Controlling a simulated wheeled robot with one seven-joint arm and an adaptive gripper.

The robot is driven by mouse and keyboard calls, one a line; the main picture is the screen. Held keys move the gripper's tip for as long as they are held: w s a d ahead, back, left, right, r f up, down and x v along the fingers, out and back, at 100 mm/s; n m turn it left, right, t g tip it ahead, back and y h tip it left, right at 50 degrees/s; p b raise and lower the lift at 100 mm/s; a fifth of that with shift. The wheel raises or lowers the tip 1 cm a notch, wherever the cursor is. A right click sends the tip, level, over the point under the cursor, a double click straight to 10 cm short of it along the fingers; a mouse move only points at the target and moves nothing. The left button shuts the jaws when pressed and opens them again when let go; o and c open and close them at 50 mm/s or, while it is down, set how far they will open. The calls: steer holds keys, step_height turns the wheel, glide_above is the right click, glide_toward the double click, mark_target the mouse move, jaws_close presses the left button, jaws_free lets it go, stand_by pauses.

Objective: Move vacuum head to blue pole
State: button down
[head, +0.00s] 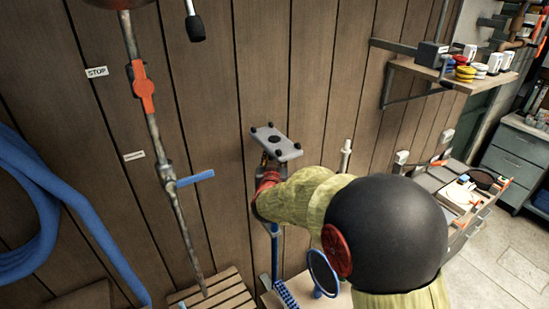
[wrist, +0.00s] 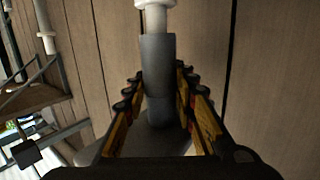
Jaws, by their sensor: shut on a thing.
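The vacuum head, a grey plate (head: 275,145) with black knobs at its corners, is held up in front of the plank wall. My gripper (head: 270,172) is at its underside; the fingers are mostly hidden there. In the wrist view my gripper (wrist: 160,115) is shut on the grey neck (wrist: 157,75), which has a white end piece at the top. A thin upright blue pole (head: 275,250) shows below my gripper. My arm and the plate hide whether its top continues upward. The plate and pole look apart, but depth is hard to tell.
A blue hose (head: 30,190) hangs at left. A metal rod (head: 160,150) with an orange clamp stands nearby. A blue hoop (head: 322,272), wooden slatted bench (head: 222,290) and white pole (head: 345,155) are near my arm. A shelf (head: 450,75) and drawers (head: 515,165) are at right.

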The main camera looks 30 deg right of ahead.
stand_by(0.4)
steer(key=shift+f+b, duration=0.7)
steer(key=shift+f, duration=0.25)
steer(key=shift+f+b, duration=0.2)
steer(key=shift+b, duration=0.25)
steer(key=c, duration=1.4)
jaws_free()
steer(key=shift+o, duration=0.5)
steer(key=shift+f, duration=0.1)
steer(key=o, duration=0.4)
